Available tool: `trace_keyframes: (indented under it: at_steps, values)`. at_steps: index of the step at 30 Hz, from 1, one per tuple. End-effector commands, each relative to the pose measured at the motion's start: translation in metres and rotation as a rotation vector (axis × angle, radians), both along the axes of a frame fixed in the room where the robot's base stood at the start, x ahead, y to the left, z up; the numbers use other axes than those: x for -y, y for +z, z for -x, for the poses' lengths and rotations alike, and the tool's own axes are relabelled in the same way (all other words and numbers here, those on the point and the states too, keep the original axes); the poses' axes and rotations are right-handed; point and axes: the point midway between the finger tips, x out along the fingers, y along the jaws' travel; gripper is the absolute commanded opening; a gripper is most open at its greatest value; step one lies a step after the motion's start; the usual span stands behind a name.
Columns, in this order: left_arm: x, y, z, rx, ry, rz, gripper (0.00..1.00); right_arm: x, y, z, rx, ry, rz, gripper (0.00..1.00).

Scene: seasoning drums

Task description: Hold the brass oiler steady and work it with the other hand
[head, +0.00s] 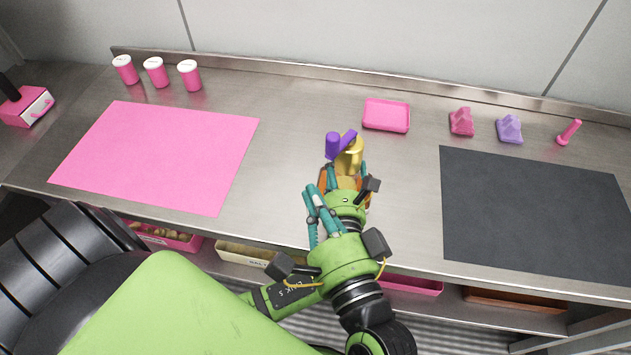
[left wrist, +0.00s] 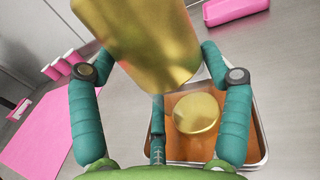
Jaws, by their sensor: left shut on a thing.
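The brass oiler (head: 350,158) is a gold cylinder with a purple upright knob and a slanted purple bar (head: 334,146) at its top. My left gripper (head: 347,172) is shut on its brass body, which also fills the upper middle of the left wrist view (left wrist: 137,45) between two teal fingers. The purple parts are out of the left wrist view. My right gripper (head: 315,190) is lower and a little left of the left one, its teal fingers pointing up the picture, apart from the oiler. Whether those fingers are open is unclear.
An orange-floored metal tray (left wrist: 262,140) with a round brass piece (left wrist: 196,113) lies below the oiler. A pink mat (head: 155,155) is left, a dark mat (head: 530,215) right. A pink tray (head: 386,116), pink-and-white jars (head: 156,73) and small racks (head: 462,122) stand behind.

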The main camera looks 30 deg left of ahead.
Motion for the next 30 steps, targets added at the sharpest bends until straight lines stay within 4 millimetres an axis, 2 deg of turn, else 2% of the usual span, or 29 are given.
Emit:
trace_keyframes:
  at_steps: [6,7,8,9,22,26,30]
  values:
    - [0.0,0.0,0.0,0.0,-0.001,0.001,0.29,0.0,0.0,0.0,-0.001,0.0,-0.001,0.0]
    - [0.0,0.0,0.0,0.0,-0.001,0.001,0.86,0.0,0.0,0.0,-0.001,0.0,-0.001,0.0]
    - [0.0,0.0,0.0,0.0,-0.001,0.001,0.98,0.0,0.0,0.0,-0.001,0.0,-0.001,0.0]
    - [0.0,0.0,0.0,0.0,-0.001,0.001,1.0,0.0,0.0,0.0,-0.001,0.0,-0.001,0.0]
    - [0.003,-0.001,0.004,-0.001,-0.001,0.002,1.0,0.0,0.0,0.0,-0.001,0.0,-0.001,0.0]
    - [0.013,-0.001,0.02,-0.003,-0.001,0.002,1.0,0.0,0.0,0.0,-0.001,0.0,-0.001,0.0]
    - [0.029,-0.002,0.046,-0.005,-0.001,0.003,1.0,0.0,0.0,0.0,-0.001,0.0,-0.001,0.0]
